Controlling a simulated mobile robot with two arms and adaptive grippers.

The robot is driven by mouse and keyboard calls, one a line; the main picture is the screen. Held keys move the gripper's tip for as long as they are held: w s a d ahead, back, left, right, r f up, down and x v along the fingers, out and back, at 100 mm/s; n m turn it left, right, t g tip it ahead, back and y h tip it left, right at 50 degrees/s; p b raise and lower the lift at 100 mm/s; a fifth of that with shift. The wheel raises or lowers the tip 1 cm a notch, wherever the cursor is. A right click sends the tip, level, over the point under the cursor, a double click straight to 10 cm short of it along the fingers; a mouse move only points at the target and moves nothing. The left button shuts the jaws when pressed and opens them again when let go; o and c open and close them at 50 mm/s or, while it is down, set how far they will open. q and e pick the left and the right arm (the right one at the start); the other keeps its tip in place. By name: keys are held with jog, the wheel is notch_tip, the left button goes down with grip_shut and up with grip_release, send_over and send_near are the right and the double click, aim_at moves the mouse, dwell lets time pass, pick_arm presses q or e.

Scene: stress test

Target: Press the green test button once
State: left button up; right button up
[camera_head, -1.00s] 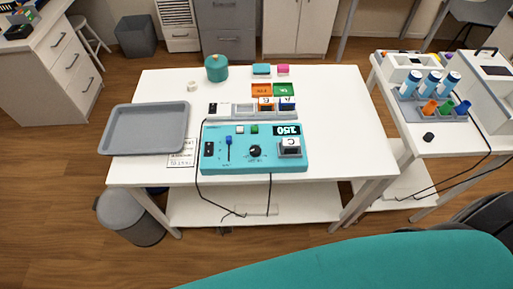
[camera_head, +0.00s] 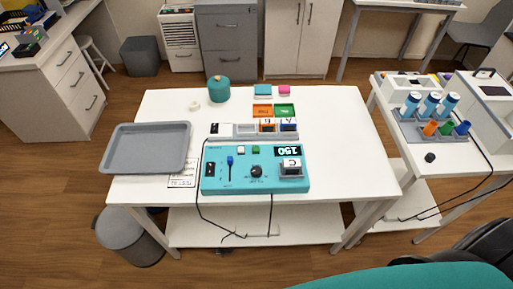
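A teal test box (camera_head: 215,179) sits on the white table, near its front edge. The small green button (camera_head: 256,150) is on the box's top face along the back, between a white button (camera_head: 241,150) and a black display (camera_head: 294,152) that reads 150 upside down. The box also has a blue-topped slider (camera_head: 229,161), a black knob (camera_head: 256,172) and a socket (camera_head: 291,170) holding a lettered block. Nothing covers the green button. Neither of my grippers is in view.
A grey tray (camera_head: 113,157) lies left of the box. Behind the box are a grey rack (camera_head: 246,131) with lettered blocks, orange (camera_head: 264,112) and green (camera_head: 285,109) bins, and a teal pot (camera_head: 218,90). The table's right part is clear. Cables hang over its front edge.

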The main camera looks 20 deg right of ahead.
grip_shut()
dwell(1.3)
